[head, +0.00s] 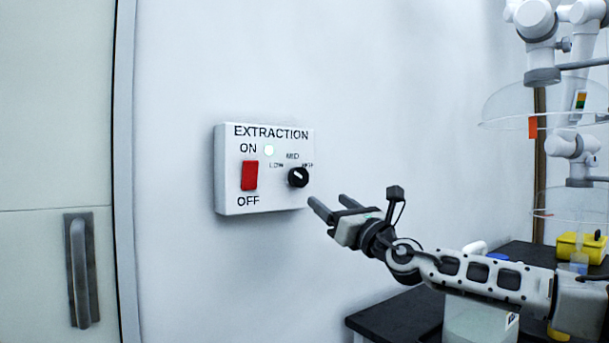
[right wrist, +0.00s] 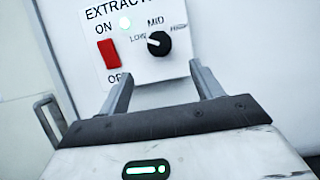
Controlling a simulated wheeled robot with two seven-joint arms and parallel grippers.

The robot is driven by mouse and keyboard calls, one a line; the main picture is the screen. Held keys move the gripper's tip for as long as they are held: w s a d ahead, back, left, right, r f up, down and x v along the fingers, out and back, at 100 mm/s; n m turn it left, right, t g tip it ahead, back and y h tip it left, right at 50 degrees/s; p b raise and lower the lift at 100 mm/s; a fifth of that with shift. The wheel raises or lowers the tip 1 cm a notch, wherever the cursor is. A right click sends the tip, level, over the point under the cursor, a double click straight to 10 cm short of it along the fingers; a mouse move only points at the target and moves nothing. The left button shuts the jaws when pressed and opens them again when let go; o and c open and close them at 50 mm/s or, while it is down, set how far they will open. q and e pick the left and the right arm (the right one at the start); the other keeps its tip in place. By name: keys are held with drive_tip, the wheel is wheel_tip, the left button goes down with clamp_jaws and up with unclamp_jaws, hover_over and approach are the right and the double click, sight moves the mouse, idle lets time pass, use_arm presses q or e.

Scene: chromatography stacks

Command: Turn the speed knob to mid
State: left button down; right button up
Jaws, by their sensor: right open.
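The speed knob (head: 298,177) is a black round dial on the white EXTRACTION box (head: 227,172) on the wall. It also shows in the right wrist view (right wrist: 158,44), where its white mark points to the upper left, toward LOW. LOW, MID and HIGH are printed around it. My right gripper (head: 328,202) is open and empty. It is to the right of and a little below the knob in the head view, apart from it. In the right wrist view, the knob lies beyond the gap between the fingers (right wrist: 160,75). My left gripper is not in view.
A red ON/OFF rocker switch (head: 249,175) and a lit indicator (head: 269,150) are left of the knob. A door with a handle (head: 81,270) is at the far left. A dark bench (head: 395,317) with a yellow container (head: 581,247) stands at the lower right.

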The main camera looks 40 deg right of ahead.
sight(302, 179)
drive_tip(key=p+x, duration=0.3)
drive_tip(key=x, duration=0.7)
drive_tip(key=shift+w, duration=0.25)
drive_tip(key=shift+r, duration=0.1)
drive_tip(key=c, duration=1)
